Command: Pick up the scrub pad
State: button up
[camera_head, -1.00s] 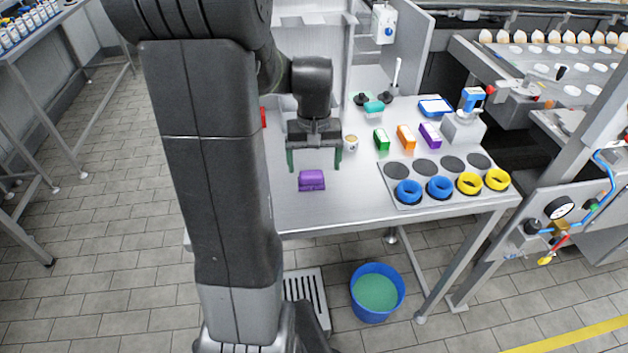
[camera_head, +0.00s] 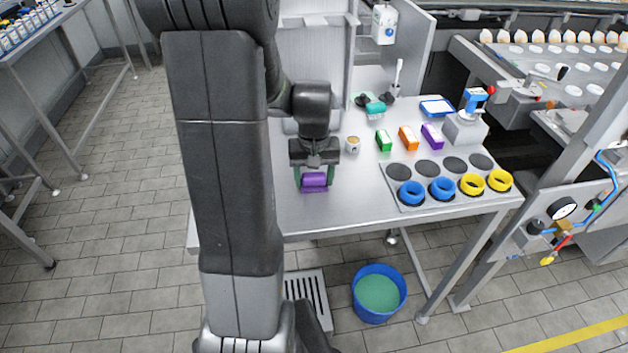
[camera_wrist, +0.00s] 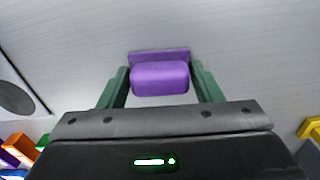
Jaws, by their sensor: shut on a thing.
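The scrub pad is a purple block with a rounded top on a darker purple base. It shows in the head view (camera_head: 314,181) on the steel table and in the wrist view (camera_wrist: 160,78) at the centre. My gripper (camera_head: 314,184) is over it, with one green finger on each side. In the wrist view the gripper (camera_wrist: 161,82) has its fingers close against the two ends of the pad, shut on it. The pad appears to be at the table surface; any gap under it cannot be told.
A small cup (camera_head: 352,144) stands just right of my gripper. Green (camera_head: 384,140), orange (camera_head: 408,138) and purple (camera_head: 432,135) boxes stand farther right. A tray (camera_head: 398,201) with blue and yellow rings lies at the right front. The table's left front is clear.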

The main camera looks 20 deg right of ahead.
aim_at(315, 175)
notch_tip(315, 175, up, 10)
jog(key=shift+r, duration=0.1)
jog(key=o, duration=0.4)
jog(key=c, duration=0.3)
jog(key=shift+s+d, duration=0.1)
dwell(0.3)
